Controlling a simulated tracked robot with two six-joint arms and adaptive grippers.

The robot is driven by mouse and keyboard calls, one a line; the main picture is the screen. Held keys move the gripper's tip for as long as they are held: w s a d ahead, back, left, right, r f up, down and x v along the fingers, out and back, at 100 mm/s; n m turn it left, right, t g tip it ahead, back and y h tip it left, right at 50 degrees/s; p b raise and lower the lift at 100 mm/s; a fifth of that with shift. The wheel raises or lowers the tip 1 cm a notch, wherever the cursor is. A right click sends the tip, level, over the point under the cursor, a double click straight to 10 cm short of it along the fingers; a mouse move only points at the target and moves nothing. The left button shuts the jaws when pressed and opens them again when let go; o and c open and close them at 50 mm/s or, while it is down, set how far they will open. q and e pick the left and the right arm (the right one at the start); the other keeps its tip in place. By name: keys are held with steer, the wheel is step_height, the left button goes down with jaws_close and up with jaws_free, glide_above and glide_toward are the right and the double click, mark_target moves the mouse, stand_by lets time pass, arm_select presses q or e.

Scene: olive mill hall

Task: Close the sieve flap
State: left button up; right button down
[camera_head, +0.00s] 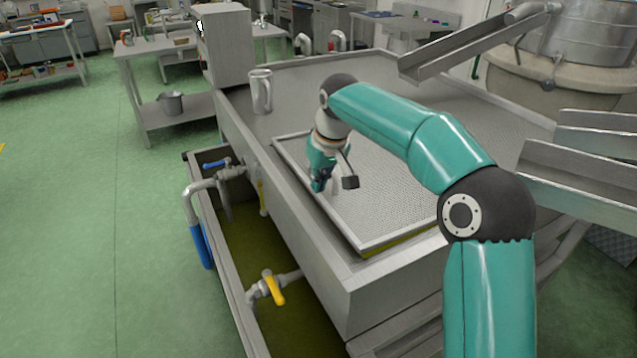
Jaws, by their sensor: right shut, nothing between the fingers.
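The sieve flap (385,208) is a framed, finely perforated metal panel on top of the large steel machine. It lies nearly flat; a yellowish strip shows under its near right edge, and I cannot tell whether it is fully down. My right arm reaches across from the lower right and hides part of the flap. My right gripper (322,182) is shut and empty, pointing down over the flap's left edge. A small dark block (350,182) shows beside it. I cannot tell whether the fingers touch the flap. My left gripper is not in view.
A metal jug (261,92) stands on the machine's left top edge. Steel chutes (480,45) reach in from the right. A trough with pipes and a yellow-handled valve (273,287) runs along the machine's left side. The green floor (85,230) at left is clear.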

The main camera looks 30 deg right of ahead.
mark_target(317, 196)
steer(key=f+b, duration=0.2)
steer(key=f, duration=0.1)
steer(key=shift+a+f, duration=0.2)
steer(key=shift+f, duration=0.1)
steer(key=shift+s+a, duration=0.1)
steer(key=shift+s, duration=0.05)
steer(key=shift+f, duration=0.1)
step_height(317, 196, up, 6)
steer(key=p, duration=0.4)
steer(key=v, duration=0.9)
steer(key=shift+a, duration=0.3)
